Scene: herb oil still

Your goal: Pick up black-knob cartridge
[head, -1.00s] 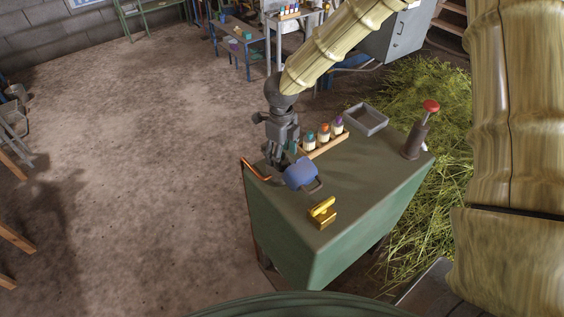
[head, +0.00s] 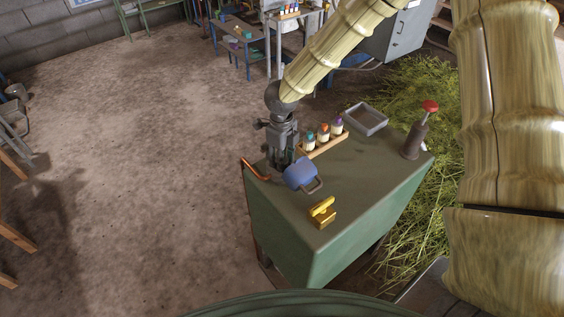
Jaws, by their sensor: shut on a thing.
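My gripper (head: 281,160) is at the far left of the green bench, pointing down behind the blue mug. It is shut on a small dark thing, low between the fingers. This fits the black-knob cartridge, but its shape is mostly hidden by the fingers and too small to make out. No other black-knobbed cartridge shows. A wooden rack (head: 326,147) just right of my gripper holds cartridges with teal (head: 309,141), orange (head: 323,134) and purple (head: 337,127) tops.
A blue mug (head: 299,173) stands close in front of my gripper. An orange bent rod (head: 255,170) lies at the left edge. A yellow object (head: 322,213), a grey tray (head: 368,119) and a red-topped pump (head: 416,138) stand on the bench (head: 365,190). Its right middle is clear.

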